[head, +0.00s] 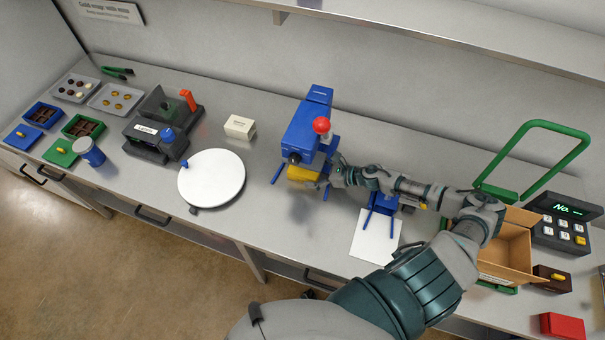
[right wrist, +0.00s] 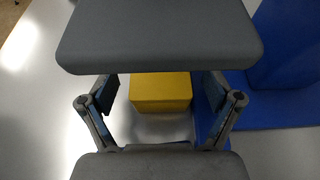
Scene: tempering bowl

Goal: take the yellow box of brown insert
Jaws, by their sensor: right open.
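The yellow box (head: 301,173) stands at the foot of the blue press-like machine (head: 306,128) on the bench, partly hidden by it. It also shows in the right wrist view (right wrist: 161,88), where a plain yellow top and front face are visible. No brown insert can be made out on it. My right gripper (head: 331,177) is just to the right of the box. In the right wrist view my gripper (right wrist: 162,104) has its two fingers spread, with the box seen in the gap between them; whether they touch it cannot be told. My left gripper is not in view.
Blue legs of the machine flank the box. A white turntable (head: 211,178) stands left, a small white box (head: 240,126) behind it. A white sheet (head: 374,238), an open cardboard box (head: 512,246), a green frame (head: 535,124) and a keypad (head: 564,222) are right. Bench is clear between turntable and machine.

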